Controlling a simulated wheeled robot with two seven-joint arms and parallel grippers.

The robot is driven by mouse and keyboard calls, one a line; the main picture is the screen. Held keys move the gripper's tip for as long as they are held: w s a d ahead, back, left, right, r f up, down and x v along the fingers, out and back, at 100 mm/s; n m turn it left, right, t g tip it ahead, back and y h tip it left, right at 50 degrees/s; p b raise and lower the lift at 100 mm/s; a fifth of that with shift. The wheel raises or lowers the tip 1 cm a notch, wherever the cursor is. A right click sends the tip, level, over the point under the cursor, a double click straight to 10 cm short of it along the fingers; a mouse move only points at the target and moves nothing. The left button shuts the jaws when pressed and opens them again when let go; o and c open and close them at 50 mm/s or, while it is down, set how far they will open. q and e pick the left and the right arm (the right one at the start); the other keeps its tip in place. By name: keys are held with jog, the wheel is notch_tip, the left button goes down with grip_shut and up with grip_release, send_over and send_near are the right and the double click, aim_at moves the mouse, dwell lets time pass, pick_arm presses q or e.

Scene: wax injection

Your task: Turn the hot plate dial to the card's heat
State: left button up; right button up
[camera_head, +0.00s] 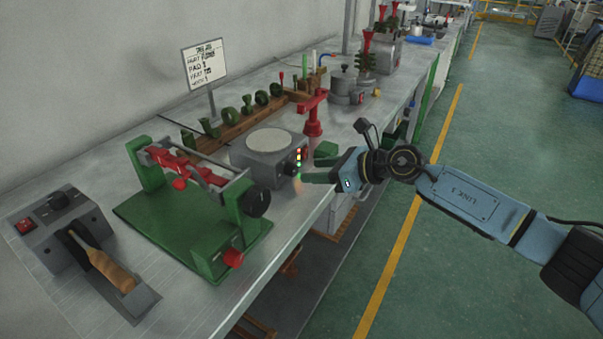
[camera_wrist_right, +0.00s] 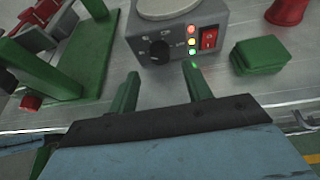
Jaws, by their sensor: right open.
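The hot plate (camera_head: 262,161) is a grey box with a pale round top, standing on the bench. Its black dial (camera_wrist_right: 160,48) is on the front face, with red, yellow and green lights beside it. A white card (camera_head: 205,63) stands on a post behind; its writing is too small to read surely. My right gripper (camera_head: 314,169) is in front of the hot plate's front face. In the right wrist view its two green fingers (camera_wrist_right: 160,72) are apart and empty, with the dial between and just beyond their tips. My left gripper is out of view.
A red rocker switch (camera_wrist_right: 208,38) is right of the lights. A green block (camera_wrist_right: 257,56) lies on the bench right of the hot plate. A green frame with red parts (camera_head: 168,222) stands at left. A red stand (camera_head: 314,118) is behind the block.

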aim_at(296, 171)
jog(key=x, duration=0.4)
jog(key=shift+b, duration=0.4)
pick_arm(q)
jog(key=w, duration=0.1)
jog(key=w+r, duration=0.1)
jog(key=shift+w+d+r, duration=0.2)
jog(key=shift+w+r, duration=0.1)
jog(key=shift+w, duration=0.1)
pick_arm(e)
jog(key=shift+w+a+f, duration=0.15)
jog(key=shift+w+a, duration=0.05)
jog(key=shift+a, duration=0.15)
jog(key=c, duration=1)
